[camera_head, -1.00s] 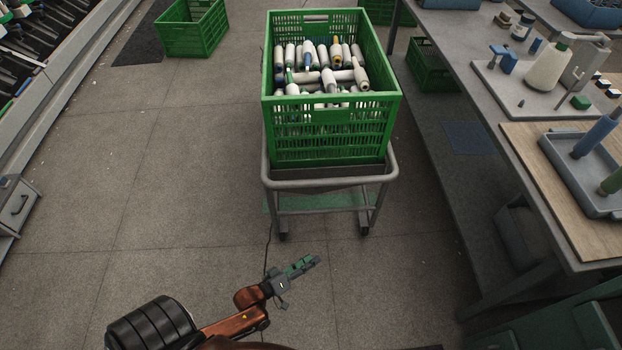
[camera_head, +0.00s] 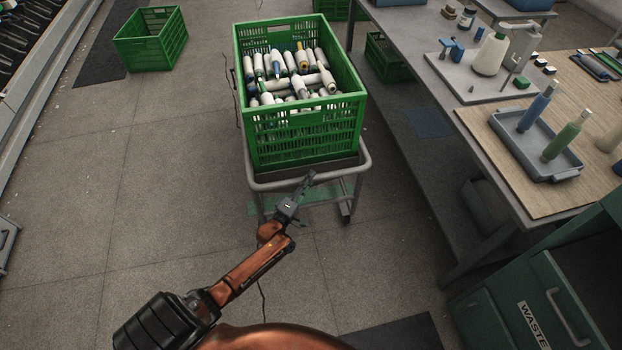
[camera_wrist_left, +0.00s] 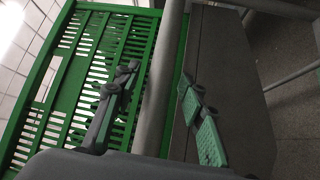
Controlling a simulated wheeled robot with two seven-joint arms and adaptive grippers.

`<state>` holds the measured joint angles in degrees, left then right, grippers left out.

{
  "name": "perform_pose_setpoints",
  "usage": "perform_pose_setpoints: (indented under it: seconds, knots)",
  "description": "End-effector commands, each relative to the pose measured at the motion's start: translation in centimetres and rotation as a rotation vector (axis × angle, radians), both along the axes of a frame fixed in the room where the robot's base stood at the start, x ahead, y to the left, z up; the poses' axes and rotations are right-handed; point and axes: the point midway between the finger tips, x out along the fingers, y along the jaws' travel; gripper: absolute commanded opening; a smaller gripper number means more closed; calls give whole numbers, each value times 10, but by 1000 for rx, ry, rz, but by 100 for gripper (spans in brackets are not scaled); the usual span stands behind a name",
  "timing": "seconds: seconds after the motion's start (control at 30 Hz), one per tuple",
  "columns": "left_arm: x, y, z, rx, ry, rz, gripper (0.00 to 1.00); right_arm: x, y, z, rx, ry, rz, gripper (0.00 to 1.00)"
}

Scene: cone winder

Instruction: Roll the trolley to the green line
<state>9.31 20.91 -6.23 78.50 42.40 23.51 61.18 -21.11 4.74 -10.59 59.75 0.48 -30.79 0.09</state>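The trolley has a grey tube frame (camera_head: 262,184) and carries a green crate (camera_head: 305,140) full of yarn cones (camera_head: 290,72). My left gripper (camera_head: 307,182) is at the near rail of the trolley. In the left wrist view the fingers (camera_wrist_left: 160,88) are open, with the grey rail (camera_wrist_left: 160,85) passing between them; whether they touch it I cannot tell. My right gripper is out of view.
A workbench (camera_head: 440,150) runs along the right, with a green waste cabinet (camera_head: 515,305) nearer. A dark mat (camera_head: 395,335) lies at the front. Another green crate (camera_head: 150,40) stands at the back left. The floor left of the trolley is clear.

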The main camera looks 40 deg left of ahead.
Motion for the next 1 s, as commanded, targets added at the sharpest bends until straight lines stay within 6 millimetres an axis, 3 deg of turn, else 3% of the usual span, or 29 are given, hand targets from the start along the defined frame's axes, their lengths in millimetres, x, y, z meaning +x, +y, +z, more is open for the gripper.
perform_pose_setpoints:
  seconds: [0.4,0.9,1.0]
  knots:
    - [10,1,2,1,0,0,37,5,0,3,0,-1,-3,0]
    - [10,1,2,2,0,0,3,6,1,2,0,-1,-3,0]
    - [10,1,2,2,0,0,0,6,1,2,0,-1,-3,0]
